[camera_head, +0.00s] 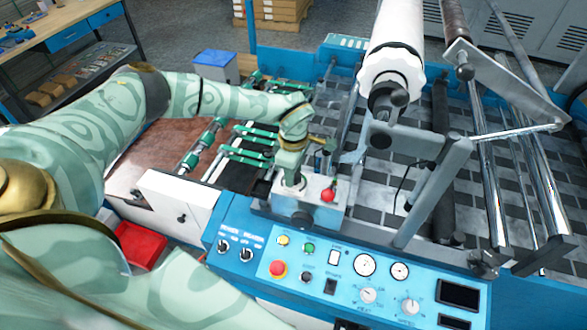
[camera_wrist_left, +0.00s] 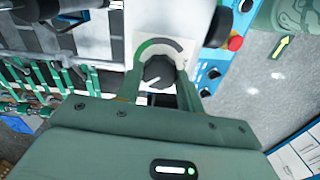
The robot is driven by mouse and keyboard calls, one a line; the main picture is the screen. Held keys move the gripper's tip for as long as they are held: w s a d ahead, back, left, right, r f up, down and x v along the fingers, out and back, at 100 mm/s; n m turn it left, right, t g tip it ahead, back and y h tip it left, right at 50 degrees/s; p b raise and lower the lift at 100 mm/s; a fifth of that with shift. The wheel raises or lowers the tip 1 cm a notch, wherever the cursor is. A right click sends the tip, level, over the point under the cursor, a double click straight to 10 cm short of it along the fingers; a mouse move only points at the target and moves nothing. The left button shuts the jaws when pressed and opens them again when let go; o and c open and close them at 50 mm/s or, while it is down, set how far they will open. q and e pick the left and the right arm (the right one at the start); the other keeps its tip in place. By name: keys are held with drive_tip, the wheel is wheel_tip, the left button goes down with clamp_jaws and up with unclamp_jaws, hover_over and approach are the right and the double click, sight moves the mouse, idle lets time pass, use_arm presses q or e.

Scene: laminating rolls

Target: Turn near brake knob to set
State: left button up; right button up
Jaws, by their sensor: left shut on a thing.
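The near brake knob (camera_wrist_left: 158,72) is a dark round knob with a white pointer line, seen in the left wrist view. It sits on a pale plate with a curved scale, green at the left and dark toward the right. The pointer line lies toward the lower left of that picture. My left gripper (camera_wrist_left: 157,84) is shut on the knob, one finger on each side. In the head view my left gripper (camera_head: 291,174) reaches down to a grey box (camera_head: 313,191) beside the roller frame, and the gripper mostly hides the knob. My right gripper is not in view.
A red ball-topped part (camera_head: 328,195) stands close to the gripper's right. The blue control panel (camera_head: 300,243) with a red button (camera_head: 277,268), dials and switches lies in front. A white roll (camera_head: 397,40) and grey frame arm (camera_head: 432,190) stand to the right.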

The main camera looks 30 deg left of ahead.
use_arm(q)
drive_tip(key=m, duration=0.2)
drive_tip(key=m+p, duration=0.1)
drive_tip(key=m, duration=0.2)
drive_tip(key=shift+w+r+m, duration=0.15)
drive_tip(key=shift+m, duration=0.15)
drive_tip(key=m, duration=0.5)
drive_tip(key=shift+m, duration=0.4)
drive_tip(key=o, duration=1)
wheel_tip(320, 180, up, 16)
drive_tip(key=b, duration=0.1)
